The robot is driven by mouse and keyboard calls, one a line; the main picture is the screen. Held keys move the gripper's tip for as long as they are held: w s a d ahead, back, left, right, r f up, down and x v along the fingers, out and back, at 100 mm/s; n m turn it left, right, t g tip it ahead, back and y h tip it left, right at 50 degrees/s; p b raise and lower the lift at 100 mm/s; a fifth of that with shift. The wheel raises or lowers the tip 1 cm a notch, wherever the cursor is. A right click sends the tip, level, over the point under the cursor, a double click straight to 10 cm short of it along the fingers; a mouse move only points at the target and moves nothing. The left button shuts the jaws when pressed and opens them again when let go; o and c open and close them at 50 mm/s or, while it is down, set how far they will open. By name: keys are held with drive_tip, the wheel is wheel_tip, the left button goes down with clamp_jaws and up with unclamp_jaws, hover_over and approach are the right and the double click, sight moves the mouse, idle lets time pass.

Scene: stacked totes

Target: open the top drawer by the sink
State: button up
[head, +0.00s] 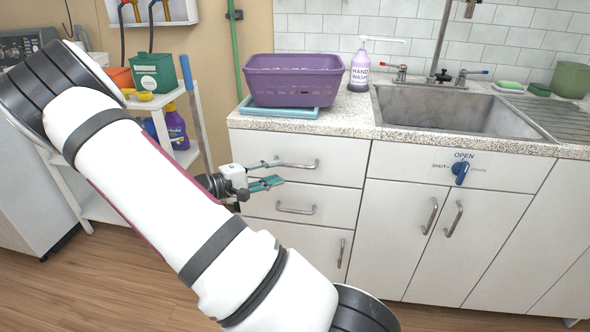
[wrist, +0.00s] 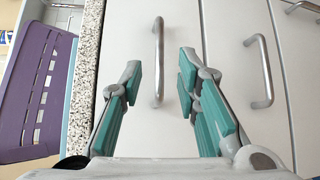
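The top drawer (head: 340,160) is the upper of the white drawer fronts left of the sink, and it looks shut. Its metal bar handle (head: 300,165) shows upright in the wrist view (wrist: 158,60). My gripper (head: 266,174) is open and empty in front of this drawer, at the left end of the handle in the head view. In the wrist view my gripper's teal fingertips (wrist: 160,78) appear one on each side of the handle, with gaps. I cannot tell whether the tips reach past the bar. The sink (head: 450,108) is set in the counter to the right.
The speckled counter edge (wrist: 88,70) runs close beside one finger in the wrist view. A lower drawer handle (head: 296,210) sits below. A purple basket (head: 293,80) on a blue tray (head: 280,112) and a soap bottle (head: 360,70) stand above. A white cart (head: 190,150) stands left.

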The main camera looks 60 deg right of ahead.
sight(295, 167)
drive_tip(key=b+x, duration=0.1)
drive_tip(key=x, duration=0.7)
drive_tip(key=shift+s+d, duration=0.15)
drive_tip(key=shift+d, duration=0.05)
clamp_jaws()
